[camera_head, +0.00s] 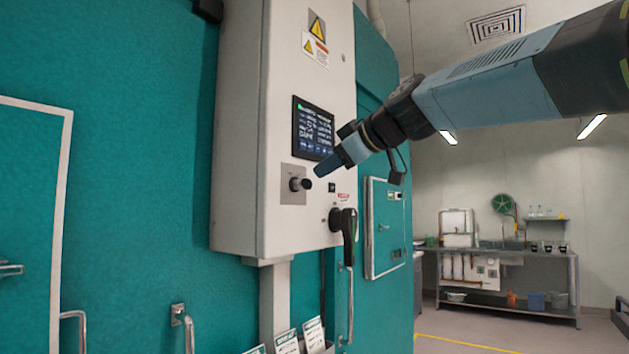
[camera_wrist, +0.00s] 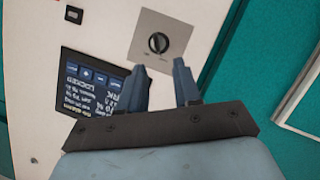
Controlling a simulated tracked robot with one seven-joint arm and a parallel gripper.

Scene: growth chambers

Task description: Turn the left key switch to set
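A black round key switch (camera_head: 299,184) sits on a grey square plate on the front of the white control cabinet (camera_head: 240,130), below its screen. In the wrist view the key switch (camera_wrist: 158,43) shows as a black knob with a pale mark; the small labels around it are unreadable. My gripper (camera_head: 319,171) is in front of the cabinet, just right of and above the switch in the head view. In the wrist view my gripper (camera_wrist: 161,66) is open and empty, its two fingers apart, with the knob just beyond and between the tips. Contact with the knob cannot be seen.
A dark screen (camera_head: 313,128) is above the switch. A black lever handle (camera_head: 346,230) and a small black switch (camera_head: 332,187) are to its right. Teal chamber walls (camera_head: 140,130) surround the cabinet. A metal workbench (camera_head: 500,262) stands far right.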

